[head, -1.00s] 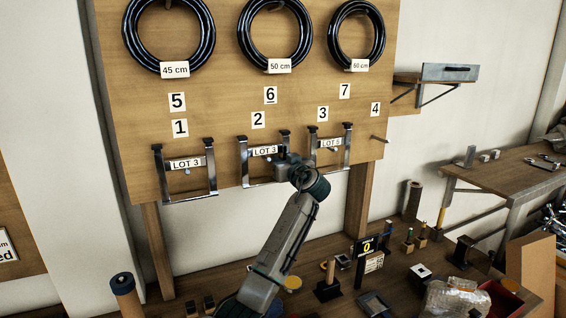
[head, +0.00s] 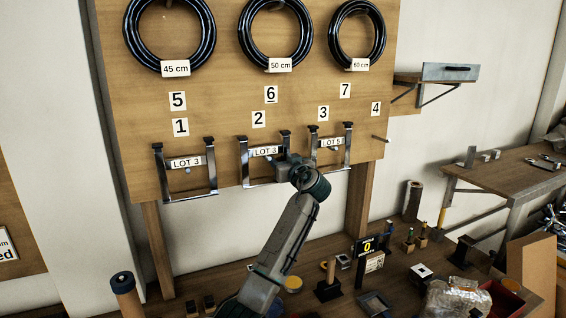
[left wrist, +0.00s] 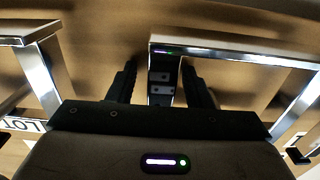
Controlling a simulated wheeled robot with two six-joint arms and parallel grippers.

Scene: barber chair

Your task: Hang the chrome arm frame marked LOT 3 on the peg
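Two chrome arm frames marked LOT 3 hang on the wooden board, one under number 1 (head: 214,175) and one under number 2 (head: 243,163). A third frame (head: 347,152), marked LOT 5, hangs under number 3. A bare peg (head: 381,139) sticks out under number 4. My left gripper (head: 284,166) is at the right post of the LOT 3 frame under number 2. In the left wrist view, upside down, its fingers (left wrist: 160,85) stand apart on either side of that frame's post, with gaps showing. That frame's bottom bar (left wrist: 235,54) runs off right. My right gripper is not in view.
Black rings (head: 130,45) hang above the frames. The LOT 5 frame is close beside my left gripper and also shows in the left wrist view (left wrist: 42,75). The bench (head: 226,283) below holds small tools and a display (head: 367,246). The board around the bare peg is clear.

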